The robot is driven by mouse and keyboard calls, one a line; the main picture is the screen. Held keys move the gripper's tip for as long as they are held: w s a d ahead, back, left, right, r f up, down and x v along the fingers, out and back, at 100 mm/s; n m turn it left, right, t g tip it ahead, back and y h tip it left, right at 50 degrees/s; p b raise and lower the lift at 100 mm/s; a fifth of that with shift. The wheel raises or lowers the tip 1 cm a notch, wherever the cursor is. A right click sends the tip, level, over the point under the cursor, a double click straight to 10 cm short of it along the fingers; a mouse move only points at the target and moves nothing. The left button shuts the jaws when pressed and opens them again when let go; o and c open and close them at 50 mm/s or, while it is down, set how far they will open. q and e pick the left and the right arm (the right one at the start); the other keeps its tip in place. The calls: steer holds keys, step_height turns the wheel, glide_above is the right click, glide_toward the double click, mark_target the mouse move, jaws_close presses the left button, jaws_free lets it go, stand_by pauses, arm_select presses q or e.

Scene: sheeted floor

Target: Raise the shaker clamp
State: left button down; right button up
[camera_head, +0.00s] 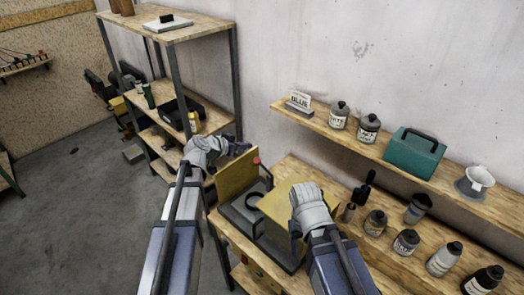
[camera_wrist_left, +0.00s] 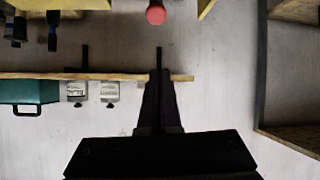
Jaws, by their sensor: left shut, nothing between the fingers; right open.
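The shaker stands on the wooden bench, with a yellow left side (camera_head: 236,178), a yellow right side (camera_head: 300,205) and a grey base (camera_head: 240,217) with a dark ring between them. A red knob (camera_head: 256,161) shows at the top of the left side; it also shows at the top edge of the left wrist view (camera_wrist_left: 155,14). I cannot make out the rest of the clamp. My left gripper (camera_wrist_left: 160,72) is shut and empty, close to the knob but apart from it. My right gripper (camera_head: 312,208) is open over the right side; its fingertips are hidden.
Several bottles, such as a grey one (camera_head: 406,241), stand on the bench to the right. A wall shelf (camera_head: 345,136) holds jars, a teal box (camera_head: 411,153) and a white cup. A shelving rack (camera_head: 187,28) stands at the left. The floor (camera_head: 75,205) further left is mostly clear.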

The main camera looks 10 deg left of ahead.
mark_target(257, 159)
arm_select(q)
steer(key=shift+s, duration=0.15)
steer(key=b+x, duration=0.5)
steer(key=x, duration=0.5)
steer(key=shift+a+f, duration=0.15)
steer(key=shift+f, duration=0.05)
steer(key=shift+s+a+f+b, duration=0.2)
steer(key=shift+s+f+b, duration=0.25)
steer(key=shift+b, duration=0.1)
steer(key=shift+s+a+f+b, duration=0.2)
steer(key=shift+s+f+b, duration=0.25)
steer(key=shift+b, duration=0.1)
steer(key=shift+s+a+f, duration=0.15)
steer(key=shift+s+a, duration=0.1)
steer(key=shift+s, duration=0.25)
steer(key=shift+w, duration=0.1)
